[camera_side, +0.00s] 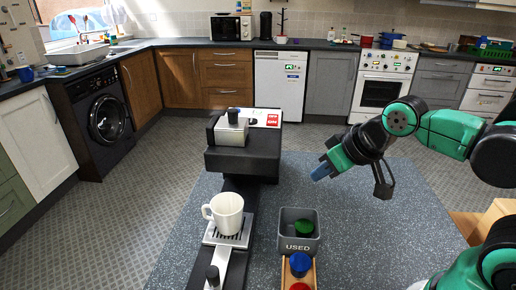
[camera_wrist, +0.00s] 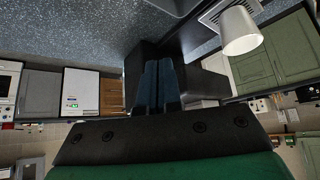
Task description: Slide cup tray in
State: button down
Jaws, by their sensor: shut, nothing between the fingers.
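The cup tray (camera_side: 210,240) is a light metal plate with a dark slotted grate, on a dark track in front of the coffee machine (camera_side: 243,162). A white cup (camera_side: 228,217) stands upright on it, handle to the left. The tray is apart from the machine's black head. In the wrist view, the cup (camera_wrist: 241,32) and part of the tray (camera_wrist: 208,14) show at the upper right. My gripper (camera_side: 321,173) is shut and empty, with blue fingertips, in the air right of the machine and clear of tray and cup. Its fingers also show in the wrist view (camera_wrist: 160,82).
A grey bin (camera_side: 300,246) marked USED, with a green capsule (camera_side: 304,227) inside, stands right of the tray. In front of it, a wooden rack (camera_side: 286,274) holds a blue capsule (camera_side: 300,263) and a red one. A silver lever piece (camera_side: 231,132) tops the machine.

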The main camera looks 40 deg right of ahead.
jog(key=c, duration=1.2)
grip_release()
jog(key=o, duration=0.4)
jog(key=shift+w+a+r, duration=0.1)
jog(key=shift+w+a, duration=0.05)
jog(key=shift+a, duration=0.2)
jog(key=shift+c, duration=0.2)
jog(key=shift+o, duration=0.8)
jog(key=w+a+m+g+y, duration=0.1)
jog(key=a+m+g, duration=0.3)
jog(key=a, duration=0.5)
jog(key=shift+w+a+f, duration=0.2)
jog(key=shift+w+a, duration=0.15)
jog(key=shift+w, duration=0.55)
jog(key=m+g, duration=0.3)
jog(key=m, duration=0.2)
send_over(212, 271)
jog(key=shift+h, duration=0.4)
notch_tip(212, 271, down, 4)
jog(key=shift+d+f, duration=0.1)
jog(key=shift+d, duration=0.05)
jog(key=shift+a+f, duration=0.2)
jog(key=shift+f, duration=3.25)
jog(key=shift+f, duration=0.15)
